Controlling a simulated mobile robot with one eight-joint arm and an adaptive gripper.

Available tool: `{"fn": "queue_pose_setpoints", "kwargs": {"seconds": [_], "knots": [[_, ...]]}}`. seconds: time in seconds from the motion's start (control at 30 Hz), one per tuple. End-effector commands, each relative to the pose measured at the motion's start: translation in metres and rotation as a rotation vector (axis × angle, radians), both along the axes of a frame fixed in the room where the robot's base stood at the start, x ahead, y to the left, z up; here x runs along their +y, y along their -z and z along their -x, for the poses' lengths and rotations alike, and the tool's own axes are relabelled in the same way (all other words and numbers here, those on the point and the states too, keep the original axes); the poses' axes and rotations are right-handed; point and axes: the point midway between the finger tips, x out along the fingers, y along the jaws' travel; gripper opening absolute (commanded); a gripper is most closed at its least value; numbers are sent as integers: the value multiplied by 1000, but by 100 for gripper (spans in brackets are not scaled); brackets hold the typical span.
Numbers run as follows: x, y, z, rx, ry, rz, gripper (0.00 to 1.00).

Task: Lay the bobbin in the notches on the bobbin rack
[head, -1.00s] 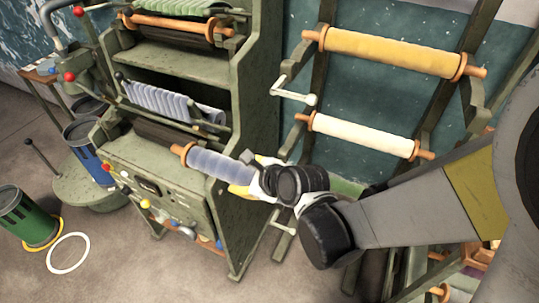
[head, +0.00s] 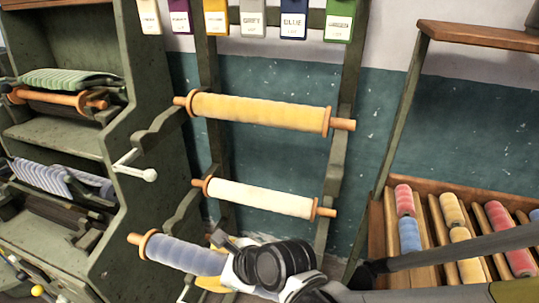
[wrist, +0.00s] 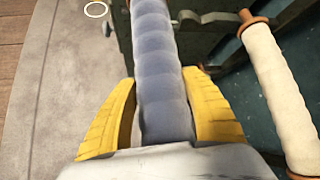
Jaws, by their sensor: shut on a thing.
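A long bobbin wound in grey-blue thread (head: 182,256), with an orange flange and spindle end at its left, is held in my gripper (head: 222,272) in the head view. In the wrist view the bobbin (wrist: 163,70) runs between the yellow fingers of my gripper (wrist: 165,112). Its right end is hidden behind my gripper. The bobbin rack (head: 334,168) is a dark green frame against the wall. It holds a yellow bobbin (head: 262,111) above and a cream bobbin (head: 262,198) below. The held bobbin is lower than the cream one, apart from it in the wrist view.
A green machine (head: 130,215) with rollers stands at the left, its white-knobbed lever (head: 148,174) sticking out toward the rack. A wooden tray shelf (head: 377,235) with several small coloured spools stands at the right. Coloured label cards (head: 293,24) hang above the rack.

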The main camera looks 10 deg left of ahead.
Motion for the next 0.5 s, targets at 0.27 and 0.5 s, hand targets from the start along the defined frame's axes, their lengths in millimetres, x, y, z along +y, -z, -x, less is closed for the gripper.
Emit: {"fn": "queue_pose_setpoints", "kwargs": {"seconds": [0.27,0.5], "knots": [[-3,1,-31,-1,3,-1,15],[-5,2,-57,-1,3,-1,15]]}}
